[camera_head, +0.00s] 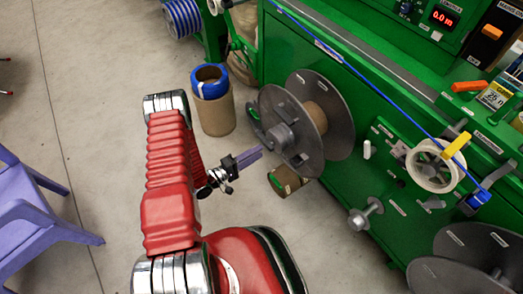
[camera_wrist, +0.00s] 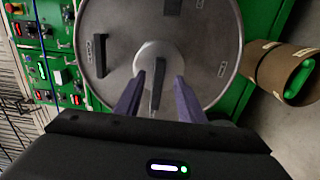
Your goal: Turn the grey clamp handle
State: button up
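The grey clamp handle (camera_wrist: 157,84) is a narrow dark grey bar on the pale round hub (camera_wrist: 146,58) at the middle of the spool's grey disc (camera_wrist: 205,35). In the wrist view it stands upright. My gripper (camera_wrist: 159,80) is open, with one purple-grey finger on each side of the handle and a gap on both sides. In the head view my gripper (camera_head: 260,152) points at the hub (camera_head: 282,135) from the left, close to the spool. The handle cannot be made out clearly there, and contact cannot be told.
The spool sits on the green machine (camera_head: 370,110). A dark crank grip (camera_wrist: 99,56) sticks out from the disc, left of the hub. A cardboard tube with blue tape (camera_head: 213,105) stands behind my gripper, and another tube (camera_head: 287,182) is below the spool. A purple chair (camera_head: 30,215) is at left.

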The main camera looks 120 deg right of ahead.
jog(key=w+a, duration=0.1)
jog(key=w, duration=0.8)
jog(key=shift+a, duration=0.35)
jog(key=shift+s, duration=0.1)
dwell(0.4)
